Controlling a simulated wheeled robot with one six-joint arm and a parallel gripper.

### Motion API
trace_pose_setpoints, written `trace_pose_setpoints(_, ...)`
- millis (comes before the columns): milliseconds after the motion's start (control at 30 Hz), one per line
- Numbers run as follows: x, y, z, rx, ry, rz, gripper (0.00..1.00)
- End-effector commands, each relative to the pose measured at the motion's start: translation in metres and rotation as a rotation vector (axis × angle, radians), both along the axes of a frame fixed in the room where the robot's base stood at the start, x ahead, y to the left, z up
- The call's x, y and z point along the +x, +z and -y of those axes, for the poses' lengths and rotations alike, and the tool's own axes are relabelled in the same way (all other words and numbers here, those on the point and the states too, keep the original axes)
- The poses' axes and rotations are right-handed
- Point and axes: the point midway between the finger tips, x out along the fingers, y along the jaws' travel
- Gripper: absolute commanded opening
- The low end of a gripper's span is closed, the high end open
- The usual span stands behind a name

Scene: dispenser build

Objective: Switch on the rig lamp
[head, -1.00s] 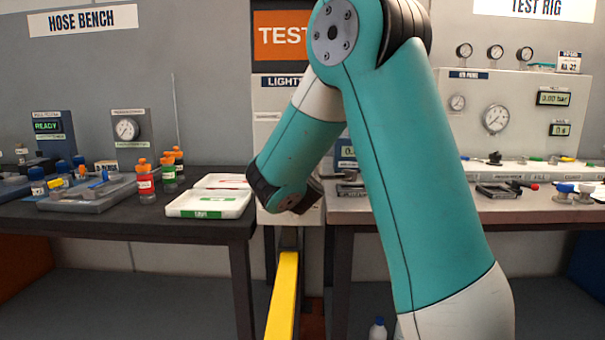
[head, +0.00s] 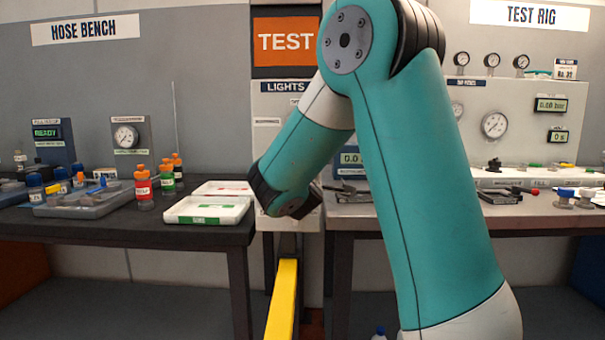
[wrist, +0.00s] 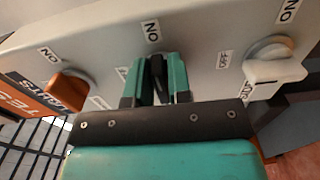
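In the wrist view a pale panel carries several switches with ON labels that read upside down. An orange knob (wrist: 70,90) is at the left, a black lever (wrist: 158,72) in the middle and a white knob (wrist: 272,70) at the right. My gripper (wrist: 157,82) has its two teal fingers on either side of the black lever; I cannot tell whether they touch it. Which switch is the rig lamp's cannot be read. In the head view the LIGHTS panel (head: 283,88) stands under the TEST sign, and my arm hides much of it and my gripper.
The hose bench (head: 130,228) with bottles and trays (head: 205,213) is at the left. The test rig bench (head: 450,213) with gauges above is at the right.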

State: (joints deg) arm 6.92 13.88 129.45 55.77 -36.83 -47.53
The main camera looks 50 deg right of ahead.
Motion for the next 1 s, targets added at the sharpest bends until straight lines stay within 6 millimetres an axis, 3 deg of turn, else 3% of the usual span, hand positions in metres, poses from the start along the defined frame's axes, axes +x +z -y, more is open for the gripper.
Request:
trace_pose_setpoints(33, 0.000, 0.000, 0.000, -0.001, 0.000, -0.001, 0.31)
trace_pose_setpoints(67, 0.000, 0.000, 0.000, -0.001, 0.000, -0.001, 0.38)
trace_pose_setpoints(467, -0.005, 0.000, -0.007, -0.003, 0.003, 0.001, 0.38)
trace_pose_setpoints(1000, -0.083, -0.005, -0.097, -0.002, 0.010, 0.009, 0.38)
